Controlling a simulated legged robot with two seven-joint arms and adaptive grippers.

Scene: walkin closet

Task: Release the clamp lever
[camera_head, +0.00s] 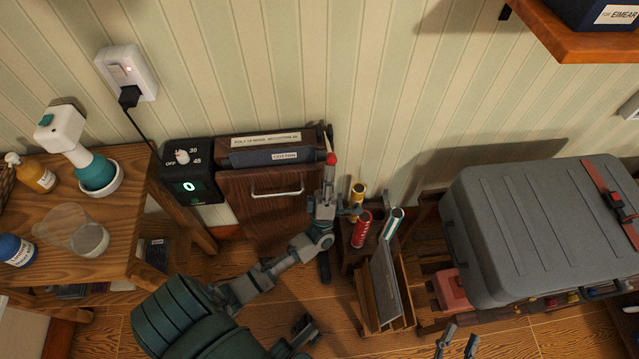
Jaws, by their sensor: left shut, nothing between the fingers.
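The clamp lever is a pale bar with a red ball knob (331,159) at the upper right corner of a dark brown wooden press (240,186) against the wall. The knob is at the bar's lower end. My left gripper (329,172) is shut and empty, with its fingertips pointing up just below the knob. I cannot tell whether they touch it. Its wrist hides part of the press's right edge. My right gripper (458,345) is at the bottom edge, its two fingers apart, far from the lever.
A control box (193,172) showing 0 adjoins the press on the left. A wooden table (128,215) with bottles stands further left. A wooden rack (396,318) with coloured tubes is close to the right of my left gripper. A grey suitcase (535,230) lies at right.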

